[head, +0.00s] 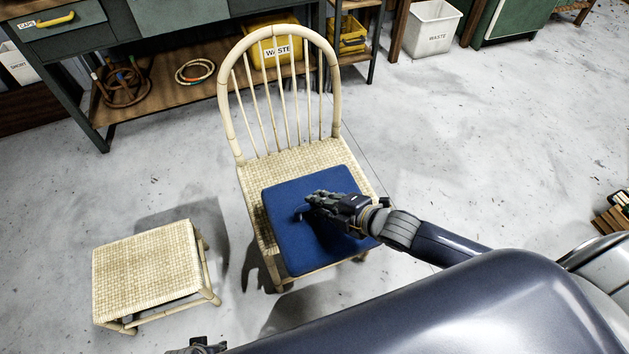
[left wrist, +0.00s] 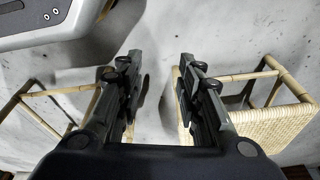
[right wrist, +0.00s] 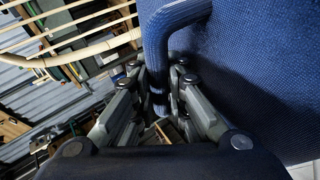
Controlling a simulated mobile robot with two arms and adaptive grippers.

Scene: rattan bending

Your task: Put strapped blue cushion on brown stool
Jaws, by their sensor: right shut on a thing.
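The blue cushion (head: 300,235) is square and flat, over the front of the woven chair seat in the head view. I cannot tell whether it touches the seat. My right gripper (head: 312,203) is over its upper face. In the right wrist view, the gripper (right wrist: 160,95) is shut on the cushion's blue strap (right wrist: 155,50), with the cushion (right wrist: 245,70) at the right. The pale tan woven stool (head: 147,268) stands left of the chair with a bare top. It also shows in the left wrist view (left wrist: 272,128). My left gripper (left wrist: 160,75) is open and empty.
The light rattan chair (head: 300,155) has a tall arched back. A workbench with a lower shelf (head: 150,95) stands behind it. A white waste bin (head: 432,30) is at the back right. Bare floor separates stool and chair, with more clear floor at the right.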

